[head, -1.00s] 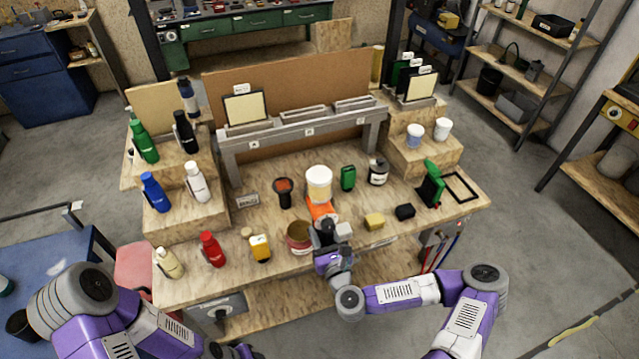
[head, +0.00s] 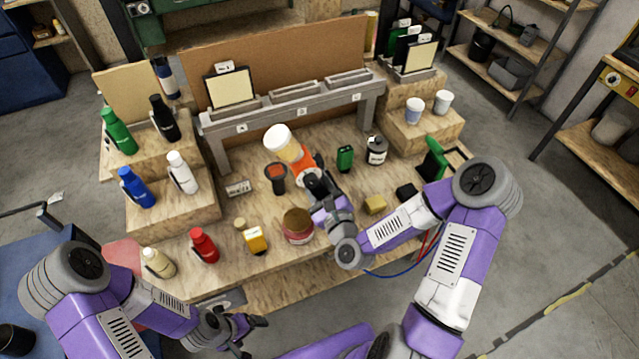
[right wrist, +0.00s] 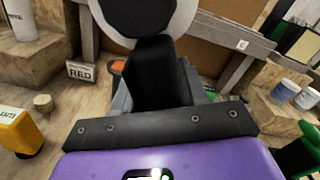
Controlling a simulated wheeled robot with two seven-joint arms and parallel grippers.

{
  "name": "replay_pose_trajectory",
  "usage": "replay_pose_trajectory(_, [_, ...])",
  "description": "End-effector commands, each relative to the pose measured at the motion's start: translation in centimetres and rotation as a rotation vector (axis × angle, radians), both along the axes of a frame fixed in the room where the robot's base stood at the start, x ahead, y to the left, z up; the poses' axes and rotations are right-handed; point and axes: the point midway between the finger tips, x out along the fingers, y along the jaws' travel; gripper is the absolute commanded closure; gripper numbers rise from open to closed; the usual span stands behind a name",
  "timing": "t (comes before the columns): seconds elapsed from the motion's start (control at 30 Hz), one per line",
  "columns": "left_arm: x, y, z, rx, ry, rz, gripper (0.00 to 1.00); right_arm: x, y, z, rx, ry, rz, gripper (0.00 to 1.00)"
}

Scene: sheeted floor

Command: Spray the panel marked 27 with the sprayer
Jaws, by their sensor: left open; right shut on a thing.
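The sprayer, with a white cup (head: 278,139) and orange body (head: 306,164), is tilted to the left over the bench in the head view. My right gripper (head: 316,184) is shut on it; the fingers hide its handle. The right wrist view shows a dark part with a pale rim (right wrist: 181,22) close up, behind a black finger. A cream panel with a dark frame (head: 230,90) stands in the left slot of the grey rack, marked A; the number on its tag is too small to read. My left gripper (head: 238,328) is open and empty before the bench's front edge.
Several panels (head: 420,60) stand in a holder at the back right. Bottles (head: 181,172) stand on steps at left.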

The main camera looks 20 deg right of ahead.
Motion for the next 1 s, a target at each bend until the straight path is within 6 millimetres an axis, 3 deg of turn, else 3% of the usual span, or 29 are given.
replay_pose_trajectory(0.27, [0.0, 0.0, -0.2, 0.000, 0.000, 0.000, 0.11, 0.6, -0.3, 1.1, -0.037, -0.007, -0.010, 0.68])
replay_pose_trajectory(0.63, [0.0, 0.0, -0.1, 0.000, 0.000, 0.000, 0.11, 5.3, -0.2, 1.3, -0.035, -0.008, -0.011, 0.68])
replay_pose_trajectory(1.0, [0.0, 0.0, -2.0, 0.000, 0.000, 0.000, 0.11, 4.8, 6.1, 0.9, -0.032, -0.007, -0.003, 0.68])
